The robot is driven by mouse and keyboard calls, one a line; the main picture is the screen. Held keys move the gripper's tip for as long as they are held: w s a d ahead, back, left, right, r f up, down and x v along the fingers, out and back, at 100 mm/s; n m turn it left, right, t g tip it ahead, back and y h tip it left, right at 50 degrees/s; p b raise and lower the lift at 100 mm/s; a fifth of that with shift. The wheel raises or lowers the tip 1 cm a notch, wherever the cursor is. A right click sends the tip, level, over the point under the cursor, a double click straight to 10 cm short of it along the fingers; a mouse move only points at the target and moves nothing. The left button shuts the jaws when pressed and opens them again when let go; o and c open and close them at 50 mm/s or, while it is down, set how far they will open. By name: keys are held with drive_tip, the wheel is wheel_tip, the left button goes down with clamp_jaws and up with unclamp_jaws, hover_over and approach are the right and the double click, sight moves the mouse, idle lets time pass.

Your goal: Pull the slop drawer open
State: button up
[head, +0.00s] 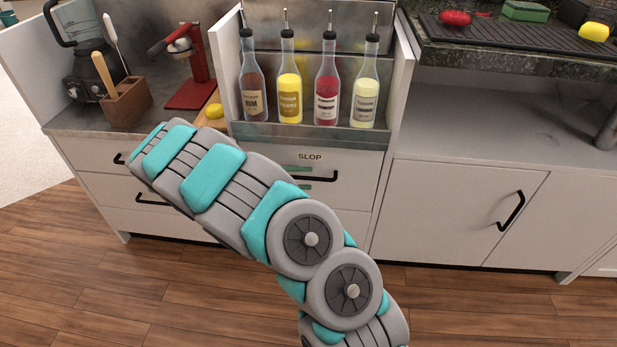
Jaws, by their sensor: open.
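The slop drawer (356,163) is the white drawer front marked SLOP, below the bottle well. It looks shut, flush with the cabinet. Its dark bar handle (335,176) runs across the front; its left part is partly hidden. My gripper (300,178) shows only as two green finger edges beside my arm, one just above the handle bar and one just below it. The fingers are apart, with the bar at the height between them. I cannot tell whether they touch it. My arm hides the rest of the gripper and the drawer's lower left.
Several bottles (327,90) stand in the well above the drawer. Left are drawers with dark handles, a red press (190,85), a wooden holder (128,102) and a lemon (214,111). A cabinet door (460,205) is right. The wooden floor in front is clear.

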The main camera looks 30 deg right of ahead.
drive_tip(key=shift+x, duration=1)
clamp_jaws()
idle(0.7)
